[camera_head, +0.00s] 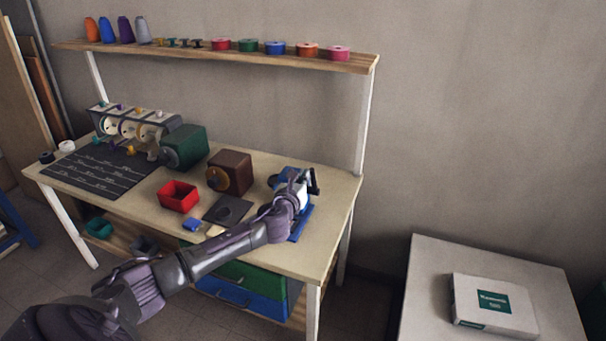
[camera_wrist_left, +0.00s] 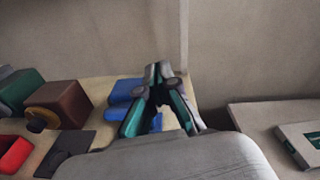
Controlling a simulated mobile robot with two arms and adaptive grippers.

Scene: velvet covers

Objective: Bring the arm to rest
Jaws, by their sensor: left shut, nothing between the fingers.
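My left arm comes in from the lower left of the head view and reaches over the right part of the workbench (camera_head: 335,215). My left gripper (camera_head: 312,182) is above the bench's right end, in front of a blue device (camera_head: 301,222) that it partly hides. In the left wrist view the fingertips of the gripper (camera_wrist_left: 158,72) meet, with nothing held. Blue parts of the device (camera_wrist_left: 122,92) show behind the fingers there. My right gripper is not in view.
A brown box (camera_head: 229,172), a green box (camera_head: 185,147) and a red bin (camera_head: 178,196) stand left of the gripper. A shelf (camera_head: 215,55) with spools runs above. A side table (camera_head: 425,300) bears a white box (camera_head: 495,305). The floor between is open.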

